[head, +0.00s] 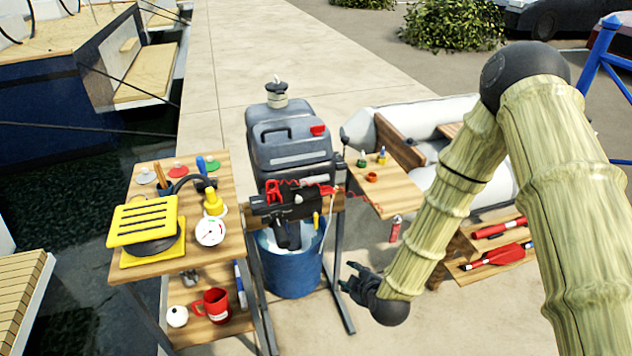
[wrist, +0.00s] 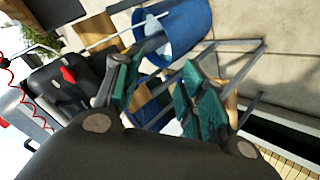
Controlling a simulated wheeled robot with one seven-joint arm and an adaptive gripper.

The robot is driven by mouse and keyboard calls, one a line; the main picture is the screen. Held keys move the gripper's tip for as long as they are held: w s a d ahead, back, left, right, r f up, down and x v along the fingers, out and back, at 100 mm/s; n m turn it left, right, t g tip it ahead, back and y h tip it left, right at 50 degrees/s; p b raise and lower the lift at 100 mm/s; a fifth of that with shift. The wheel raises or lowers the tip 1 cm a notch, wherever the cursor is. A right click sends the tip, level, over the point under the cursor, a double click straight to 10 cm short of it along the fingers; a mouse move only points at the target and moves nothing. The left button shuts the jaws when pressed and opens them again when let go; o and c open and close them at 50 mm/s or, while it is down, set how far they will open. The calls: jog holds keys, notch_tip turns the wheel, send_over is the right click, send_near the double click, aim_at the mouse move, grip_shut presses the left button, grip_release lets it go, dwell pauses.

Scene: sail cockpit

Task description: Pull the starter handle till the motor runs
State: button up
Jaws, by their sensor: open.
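The grey outboard motor (head: 290,150) stands clamped on a wooden board, its lower part in a blue bucket (head: 290,272). A red handle (head: 318,130), apparently the starter handle, sits on the front of its cowl. In the wrist view, the dark cowl (wrist: 60,92) is at the left, with the red handle (wrist: 68,74) on it. My gripper (head: 352,280) is low and to the right of the bucket, well below the handle and apart from it. In the wrist view its green-padded fingers (wrist: 158,92) are spread, with nothing held between them.
A wooden table (head: 218,255) at left carries a yellow slatted item (head: 143,222), a gauge (head: 210,232) and a red mug (head: 213,304). A small wooden shelf (head: 400,195) juts out right of the motor. A grey inflatable boat (head: 465,110) lies behind. Dark water is at far left.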

aim_at(317, 181)
jog(key=w+a+r+n+t+y, duration=0.1)
jog(key=w+a+r+n+t, duration=0.25)
jog(key=w+r, duration=0.4)
jog(key=w+a+r+n+t+y, duration=0.15)
jog(key=w+a+r+n, duration=0.3)
jog(key=r, duration=0.65)
jog(key=p+x, duration=0.1)
jog(key=x, duration=0.4)
jog(key=p+x, duration=0.2)
jog(key=x, duration=0.4)
jog(key=shift+w+f, duration=0.3)
jog(key=shift+c, duration=0.5)
grip_shut()
